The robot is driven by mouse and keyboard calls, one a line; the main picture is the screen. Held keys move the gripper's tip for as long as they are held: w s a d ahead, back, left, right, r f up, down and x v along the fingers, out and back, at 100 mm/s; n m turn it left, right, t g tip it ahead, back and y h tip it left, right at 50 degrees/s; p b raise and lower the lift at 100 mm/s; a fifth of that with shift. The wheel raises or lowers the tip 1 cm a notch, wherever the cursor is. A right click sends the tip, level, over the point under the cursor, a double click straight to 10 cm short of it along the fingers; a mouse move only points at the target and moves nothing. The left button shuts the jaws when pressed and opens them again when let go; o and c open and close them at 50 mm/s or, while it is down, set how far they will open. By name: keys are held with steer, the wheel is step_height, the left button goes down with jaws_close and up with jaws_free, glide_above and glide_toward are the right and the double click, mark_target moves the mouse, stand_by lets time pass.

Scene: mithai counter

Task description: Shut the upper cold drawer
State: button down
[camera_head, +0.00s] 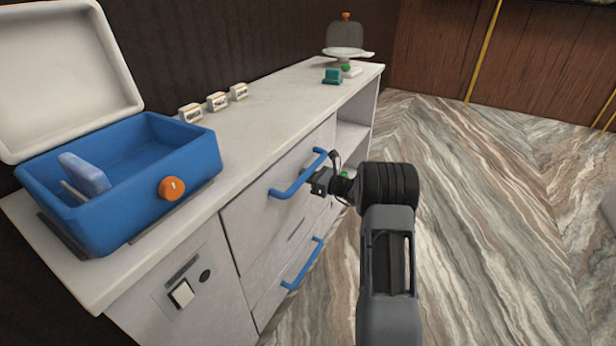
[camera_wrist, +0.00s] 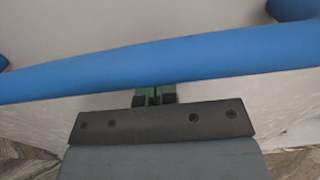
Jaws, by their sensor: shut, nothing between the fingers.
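The upper drawer (camera_head: 262,222) has a pale front with a blue bar handle (camera_head: 297,175). Its front looks flush or nearly flush under the counter edge; a small gap cannot be ruled out. My gripper (camera_head: 318,183) is at the right part of this handle, in front of the drawer face. In the wrist view the handle (camera_wrist: 150,68) crosses the picture just beyond my gripper's tips (camera_wrist: 155,96), which are together and empty. I cannot tell whether they touch the handle or the front. The lower drawer's blue handle (camera_head: 303,264) is below and looks shut too.
A blue cool box (camera_head: 190,150) with its white lid open stands on the counter (camera_head: 265,110). Small labelled blocks (camera_head: 217,102), a green item (camera_head: 332,76) and a scale-like stand (camera_head: 348,52) are farther back. An open shelf (camera_head: 350,137) is beyond the drawers. Floor right is clear.

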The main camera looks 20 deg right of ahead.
steer(key=shift+w+a+r, duration=0.1)
steer(key=shift+a+r, duration=0.05)
steer(key=shift+r, duration=0.05)
